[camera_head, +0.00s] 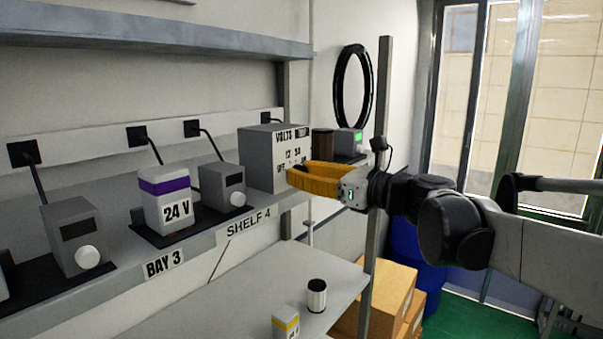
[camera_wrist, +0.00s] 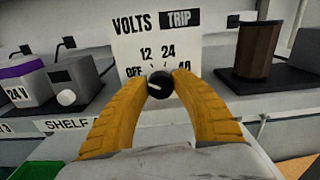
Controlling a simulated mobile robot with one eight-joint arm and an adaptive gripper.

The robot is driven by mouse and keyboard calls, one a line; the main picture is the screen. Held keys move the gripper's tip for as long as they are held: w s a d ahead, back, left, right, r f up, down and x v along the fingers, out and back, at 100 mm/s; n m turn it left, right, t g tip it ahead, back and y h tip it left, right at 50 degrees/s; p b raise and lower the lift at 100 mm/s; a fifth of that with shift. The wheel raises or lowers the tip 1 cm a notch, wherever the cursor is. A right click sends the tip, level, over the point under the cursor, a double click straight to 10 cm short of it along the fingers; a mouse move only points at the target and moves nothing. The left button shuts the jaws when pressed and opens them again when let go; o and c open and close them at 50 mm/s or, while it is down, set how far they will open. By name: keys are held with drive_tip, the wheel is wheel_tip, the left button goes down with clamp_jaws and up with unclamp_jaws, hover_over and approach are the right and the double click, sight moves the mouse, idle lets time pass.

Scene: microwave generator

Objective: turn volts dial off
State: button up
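The black round volts dial (camera_wrist: 160,85) sits below the marks. It has a short white line, near level and slightly tilted; which end points is hard to tell. My gripper's yellow fingers (camera_wrist: 160,80) curve in, with their tips against the dial's two sides. In the head view my gripper (camera_head: 290,172) reaches the box's front from the right.
A purple-topped 24 V block (camera_head: 167,200) and grey knobbed units (camera_head: 222,186) stand left of the box. A brown cylinder (camera_wrist: 259,50) on a dark base is close at right. A shelf post (camera_head: 379,150) rises beside my arm. Cardboard boxes (camera_head: 385,300) stand below.

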clamp_jaws()
drive_tip(key=shift+f+n+b, duration=0.1)
drive_tip(key=shift+n+b, duration=0.2)
drive_tip(key=shift+b, duration=0.05)
drive_tip(key=shift+n, duration=0.5)
drive_tip(key=o, duration=0.8)
unclamp_jaws()
drive_tip(key=shift+o, duration=0.2)
drive_tip(key=v, duration=1.2)
